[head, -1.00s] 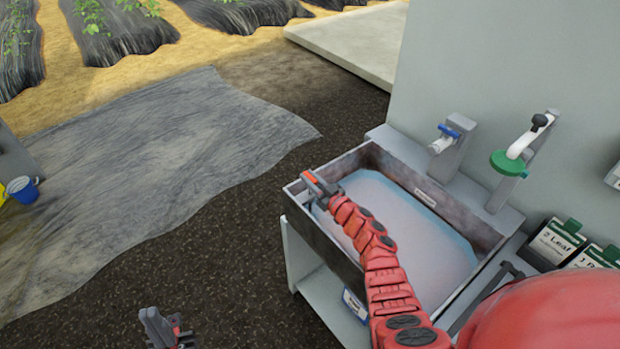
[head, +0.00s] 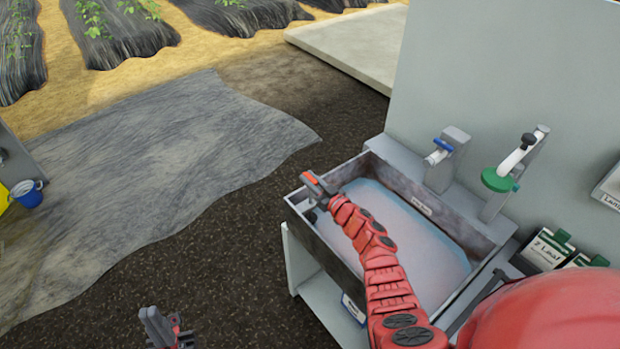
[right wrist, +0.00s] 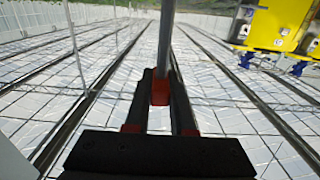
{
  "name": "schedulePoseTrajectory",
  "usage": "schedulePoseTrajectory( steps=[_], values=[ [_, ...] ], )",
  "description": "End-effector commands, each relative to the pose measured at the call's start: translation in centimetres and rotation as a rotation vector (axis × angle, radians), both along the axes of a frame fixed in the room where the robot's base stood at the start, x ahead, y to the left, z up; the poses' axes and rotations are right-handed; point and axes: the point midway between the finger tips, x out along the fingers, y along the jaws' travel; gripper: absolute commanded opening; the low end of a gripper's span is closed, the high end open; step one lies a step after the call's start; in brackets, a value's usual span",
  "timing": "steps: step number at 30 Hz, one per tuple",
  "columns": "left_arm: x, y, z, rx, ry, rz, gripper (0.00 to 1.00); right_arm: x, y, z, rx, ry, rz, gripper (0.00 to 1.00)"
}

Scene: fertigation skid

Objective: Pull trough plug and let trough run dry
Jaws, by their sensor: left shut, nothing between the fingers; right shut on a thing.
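The trough (head: 325,245) is a grey, rusty-edged basin on the right, with pale bluish water (head: 410,235) covering most of its floor. My right gripper (head: 312,182) is over its left end, at the height of the rim. In the right wrist view its red fingertips (right wrist: 160,92) are shut on a slim grey rod (right wrist: 166,35), which appears to be the plug's stem. A small dark piece (head: 311,214) shows below the gripper inside the trough; the drain opening is not clear. My left gripper (head: 160,325) is shut and empty, low over the dark ground.
A blue-handled tap (head: 441,150) and a green-wheeled valve (head: 498,181) stand behind the trough. Labelled green-topped packs (head: 548,250) are at the right. The ground left of the trough is clear.

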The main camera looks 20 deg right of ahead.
Motion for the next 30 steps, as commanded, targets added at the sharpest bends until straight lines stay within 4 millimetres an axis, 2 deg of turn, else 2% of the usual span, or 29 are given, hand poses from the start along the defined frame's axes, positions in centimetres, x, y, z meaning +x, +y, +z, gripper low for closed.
schedulePoseTrajectory(
  steps=[5,6,10,22,26,30],
  values=[
    [0.0,0.0,-0.2,0.000,0.000,0.000,0.00,0.2,-0.1,0.3,0.002,-0.008,-0.001,0.00],
    [0.0,0.0,-0.2,0.000,0.000,0.000,0.00,0.2,-0.1,0.3,0.002,-0.008,-0.001,0.28],
    [0.0,0.0,-0.2,0.000,0.000,0.000,0.00,0.1,-0.1,0.2,0.002,-0.007,-0.001,0.51],
    [0.0,0.0,-0.1,0.000,0.000,0.000,0.00,-0.4,-0.3,-0.1,0.001,-0.002,-0.002,0.53],
    [0.0,0.0,0.1,0.000,0.000,0.000,0.00,-1.7,-0.7,0.0,0.000,-0.004,-0.002,0.53],
    [0.0,0.0,0.1,0.000,0.000,0.000,0.00,-4.0,-1.5,-0.2,-0.003,-0.003,0.000,0.53]
  ],
)
